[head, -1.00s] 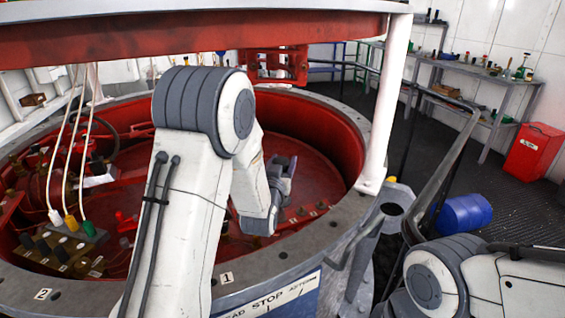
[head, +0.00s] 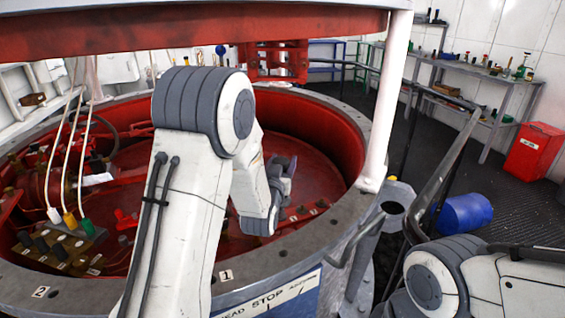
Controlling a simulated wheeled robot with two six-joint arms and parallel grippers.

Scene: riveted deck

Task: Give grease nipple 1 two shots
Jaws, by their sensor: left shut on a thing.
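My left arm rises in front of the round red-walled pit and bends down into it. Its gripper (head: 283,174) is at the right of the pit, largely hidden by my own wrist. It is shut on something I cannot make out. A plate marked 1 (head: 226,276) lies on the grey rim at the front, and a plate marked 2 (head: 41,292) lies further left. Small tagged fittings (head: 302,210) sit low inside the pit, right of my wrist; their marks are too small to read. I cannot pick out grease nipple 1. My right gripper is out of view.
A red beam (head: 190,38) crosses overhead, with a white post (head: 381,110) at right. Three hoses (head: 70,150) hang at left above a block of fittings (head: 62,248). A grey handrail (head: 440,180), blue drum (head: 465,213) and red cabinet (head: 533,150) stand at right.

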